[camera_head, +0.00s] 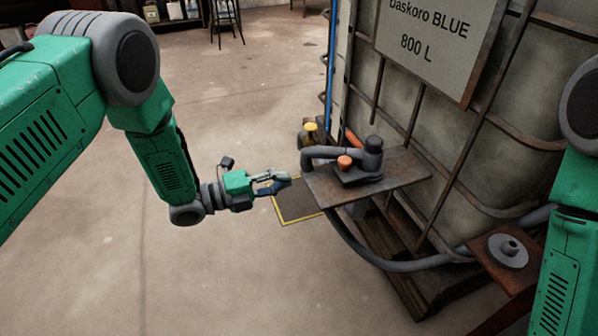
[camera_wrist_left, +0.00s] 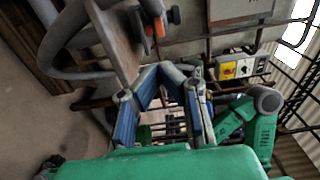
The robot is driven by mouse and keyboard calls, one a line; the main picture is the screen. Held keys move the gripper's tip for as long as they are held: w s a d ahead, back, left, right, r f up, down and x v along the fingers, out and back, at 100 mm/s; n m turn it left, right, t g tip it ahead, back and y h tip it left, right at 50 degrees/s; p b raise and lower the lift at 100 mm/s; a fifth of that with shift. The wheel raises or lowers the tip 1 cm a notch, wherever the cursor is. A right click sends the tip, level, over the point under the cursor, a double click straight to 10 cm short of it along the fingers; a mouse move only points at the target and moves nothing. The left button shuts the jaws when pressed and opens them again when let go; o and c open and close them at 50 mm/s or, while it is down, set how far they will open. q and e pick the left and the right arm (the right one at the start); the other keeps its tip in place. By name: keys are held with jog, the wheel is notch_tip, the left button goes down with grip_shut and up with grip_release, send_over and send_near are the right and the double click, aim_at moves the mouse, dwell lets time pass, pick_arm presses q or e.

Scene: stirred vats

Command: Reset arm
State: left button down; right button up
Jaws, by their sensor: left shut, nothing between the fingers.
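My left gripper (camera_head: 283,184) is shut and empty at the end of the green left arm (camera_head: 160,165). It hangs over the floor, just left of a rusty shelf (camera_head: 405,175) on the vat's frame, apart from it. In the left wrist view its blue-grey fingers (camera_wrist_left: 166,75) come together in the middle. My right arm (camera_head: 562,240) shows at the right edge of the head view, but its gripper is out of view.
A dark pump (camera_head: 370,155) with an orange knob sits on the shelf. A caged vat (camera_head: 520,130) labelled "Daskoro BLUE 800 L" stands right. A hose (camera_head: 385,262) curves below. A yellow-edged floor square (camera_head: 300,207) lies near the gripper. Open floor (camera_head: 200,280) lies left.

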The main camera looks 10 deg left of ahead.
pick_arm(q)
jog(key=shift+s+a, duration=0.15)
jog(key=shift+a, duration=0.45)
pick_arm(e)
jog(key=shift+a+r, duration=0.15)
jog(key=shift+a, duration=0.2)
pick_arm(q)
jog(key=shift+d, duration=0.25)
pick_arm(e)
jog(key=shift+d, duration=0.2)
pick_arm(q)
jog(key=s+a+f+n+g+y+p, duration=0.1)
jog(key=s+a+f+n+y+p, duration=0.35)
jog(key=s+n, duration=0.35)
jog(key=s+a+f+n+g+y+p, duration=0.1)
jog(key=s+a+f+n+y+p, duration=0.35)
jog(key=n, duration=0.55)
jog(key=s+a+r+n+g+y+p, duration=0.1)
jog(key=s+a+n+g+y, duration=0.2)
jog(key=s, duration=0.7)
jog(key=s+a+r+n+g+y, duration=0.2)
jog(key=s+a+n+g+y, duration=0.1)
jog(key=s+n, duration=0.5)
jog(key=s, duration=0.3)
jog(key=shift+s+r+n+y+p, duration=0.25)
jog(key=shift+s+n+y+p, duration=0.05)
jog(key=shift+p, duration=0.1)
pick_arm(e)
notch_tip(320, 180, up, 11)
